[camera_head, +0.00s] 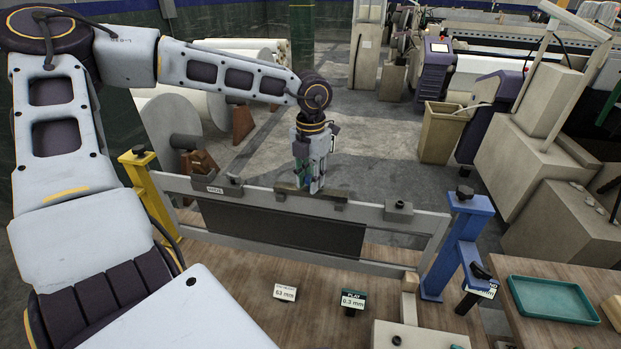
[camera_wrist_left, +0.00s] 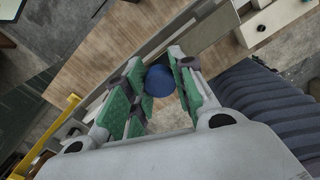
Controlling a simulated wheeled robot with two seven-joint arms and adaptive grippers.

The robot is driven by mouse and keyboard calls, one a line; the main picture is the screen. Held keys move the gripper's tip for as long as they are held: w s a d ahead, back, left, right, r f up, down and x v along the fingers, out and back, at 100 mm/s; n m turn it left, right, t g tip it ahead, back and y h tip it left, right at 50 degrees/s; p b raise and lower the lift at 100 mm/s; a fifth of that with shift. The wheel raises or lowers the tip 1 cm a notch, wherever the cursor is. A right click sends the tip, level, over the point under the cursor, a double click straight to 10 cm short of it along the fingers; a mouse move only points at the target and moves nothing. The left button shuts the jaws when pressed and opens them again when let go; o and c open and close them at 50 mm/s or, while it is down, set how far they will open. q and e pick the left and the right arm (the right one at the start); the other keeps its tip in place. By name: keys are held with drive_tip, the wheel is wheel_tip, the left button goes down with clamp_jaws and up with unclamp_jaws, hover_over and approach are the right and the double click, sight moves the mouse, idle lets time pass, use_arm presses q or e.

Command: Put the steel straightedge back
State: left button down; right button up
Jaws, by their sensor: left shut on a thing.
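My left gripper (camera_head: 313,186) is at the top rail of the frame, with its fingers pointing down. In the left wrist view its green-padded fingers (camera_wrist_left: 158,92) close around a round blue knob (camera_wrist_left: 158,81). A short dark bar (camera_head: 338,194) lies at the rail right under the fingertips. I cannot tell whether the knob belongs to that bar, or which piece is the steel straightedge. The long grey rail (camera_head: 415,215) runs between a yellow post (camera_head: 160,205) and a blue post (camera_head: 455,245). A dark panel (camera_head: 280,228) hangs below it. My right gripper is not in view.
The wooden bench (camera_head: 240,285) carries small signs, 63 mm (camera_head: 285,292) and 0.3 mm (camera_head: 353,300). A green tray (camera_head: 553,299) lies at the right. Clamp blocks (camera_head: 398,210) sit on the rail. Looms and a bin (camera_head: 442,133) stand behind; the floor (camera_head: 375,150) between is clear.

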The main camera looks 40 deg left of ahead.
sight(310, 177)
use_arm(q)
drive_tip(key=c, duration=1.2)
unclamp_jaws()
drive_tip(key=shift+p, duration=0.3)
drive_tip(key=shift+p, duration=0.3)
drive_tip(key=shift+r, duration=0.65)
wheel_tip(310, 177, up, 12)
drive_tip(key=b, duration=0.2)
drive_tip(key=shift+s+r+b, duration=0.1)
drive_tip(key=shift+r+b, duration=0.15)
drive_tip(key=shift+b, duration=0.05)
drive_tip(key=shift+f, duration=0.1)
